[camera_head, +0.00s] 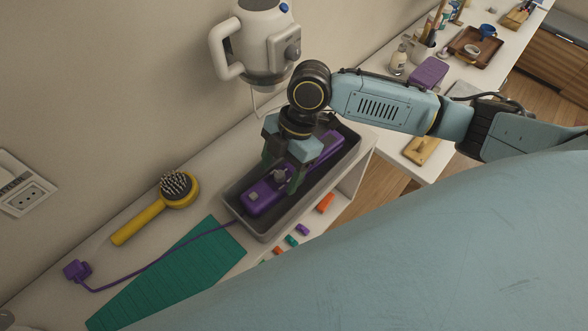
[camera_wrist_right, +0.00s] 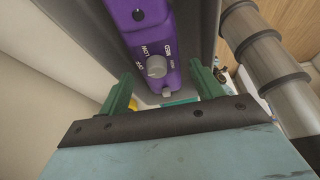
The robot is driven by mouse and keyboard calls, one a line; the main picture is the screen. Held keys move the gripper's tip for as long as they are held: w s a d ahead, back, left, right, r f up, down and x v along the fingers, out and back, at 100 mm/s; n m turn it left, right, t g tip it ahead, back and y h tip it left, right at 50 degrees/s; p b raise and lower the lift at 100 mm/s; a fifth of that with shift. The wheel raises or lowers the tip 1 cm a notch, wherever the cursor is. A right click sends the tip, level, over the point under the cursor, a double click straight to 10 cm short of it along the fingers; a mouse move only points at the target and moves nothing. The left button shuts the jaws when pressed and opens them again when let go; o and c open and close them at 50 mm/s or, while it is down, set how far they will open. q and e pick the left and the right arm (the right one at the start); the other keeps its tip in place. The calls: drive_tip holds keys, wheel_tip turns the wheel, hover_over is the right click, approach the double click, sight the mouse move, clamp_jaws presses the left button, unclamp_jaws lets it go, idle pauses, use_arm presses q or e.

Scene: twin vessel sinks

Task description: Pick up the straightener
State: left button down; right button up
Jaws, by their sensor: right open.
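The straightener (camera_head: 263,193) is a purple tool with a dial, lying in a dark grey tray (camera_head: 238,215) on the white counter. Its purple cord runs left out of the tray to a purple plug (camera_head: 77,270). In the right wrist view the purple body (camera_wrist_right: 160,40) with its grey dial shows between and beyond the fingertips. My right gripper (camera_head: 283,179) is over the tray, pointing down, its green fingers on either side of the straightener. It is open in the wrist view (camera_wrist_right: 161,86) and does not grip the purple body. My left gripper is not in view.
A yellow brush (camera_head: 146,219) and a green mat (camera_head: 170,275) lie left of the tray. A white appliance (camera_head: 262,45) hangs on the wall behind. A second counter holds a brown tray (camera_head: 475,48).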

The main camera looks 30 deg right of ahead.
drive_tip(key=x, duration=0.4)
drive_tip(key=shift+f, duration=0.2)
drive_tip(key=shift+w+r, duration=0.1)
drive_tip(key=c, duration=1)
